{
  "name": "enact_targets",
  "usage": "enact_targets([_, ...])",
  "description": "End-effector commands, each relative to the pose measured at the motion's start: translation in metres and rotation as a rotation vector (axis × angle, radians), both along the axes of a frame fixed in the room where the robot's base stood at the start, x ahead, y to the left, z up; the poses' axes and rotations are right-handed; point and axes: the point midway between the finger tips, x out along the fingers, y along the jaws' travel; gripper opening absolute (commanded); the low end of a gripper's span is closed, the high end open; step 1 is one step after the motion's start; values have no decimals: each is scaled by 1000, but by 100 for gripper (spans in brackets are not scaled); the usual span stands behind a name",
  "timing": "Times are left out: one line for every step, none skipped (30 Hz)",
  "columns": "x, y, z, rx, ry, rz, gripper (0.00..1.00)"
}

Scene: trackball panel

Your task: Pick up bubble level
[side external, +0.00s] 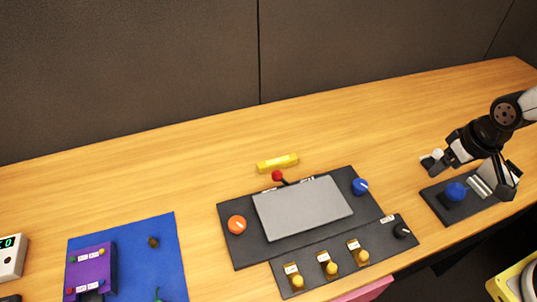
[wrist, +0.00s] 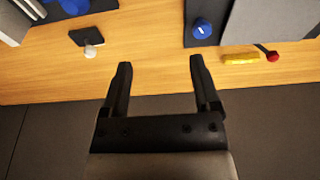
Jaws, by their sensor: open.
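The bubble level is a small yellow bar (side external: 277,163) lying on the wooden table, just behind the black panel in the side view. In the wrist view the bubble level (wrist: 240,58) is at the upper right, beside a red-tipped lever. My gripper (side external: 432,160) is at the right of the side view, well to the right of the bubble level. In the wrist view my gripper (wrist: 158,65) shows two dark fingers spread apart, with nothing between them. The level lies outside the fingers, to their right.
A black panel (side external: 240,255) carries a grey plate, orange and blue knobs and a red-tipped lever (side external: 277,176). A front strip holds several yellow knobs. A blue mat (side external: 130,235) lies left. A small white-knobbed switch (wrist: 90,50) is near my gripper. Table behind the level is clear.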

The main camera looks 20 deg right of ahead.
Motion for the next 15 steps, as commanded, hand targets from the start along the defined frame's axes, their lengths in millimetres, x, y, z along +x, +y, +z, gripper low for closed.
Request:
enact_targets([0, 0, 0, 0, 0, 0, 79])
enact_targets([0, 0, 0, 0, 0, 0, 79])
enact_targets([0, 0, 0, 0, 0, -1, 79])
enact_targets([1, 0, 0, 2, 1, -3, 79])
enact_targets([1, 0, 0, 2, 2, -6, 79])
enact_targets([3, 0, 0, 6, 4, -12, 79])
enact_targets([4, 1, 0, 8, 7, -19, 79])
enact_targets([6, 1, -1, 12, 11, -26, 79])
enact_targets([9, 1, -1, 18, 17, -39, 79])
enact_targets([12, 2, -1, 24, 22, -51, 79])
enact_targets([15, 2, -2, 31, 29, -65, 79])
enact_targets([19, 3, -3, 41, 40, -88, 79])
enact_targets([23, 4, -4, 51, 47, -106, 79])
enact_targets([28, 5, -5, 61, 57, -126, 79])
enact_targets([34, 6, -6, 76, 71, -156, 79])
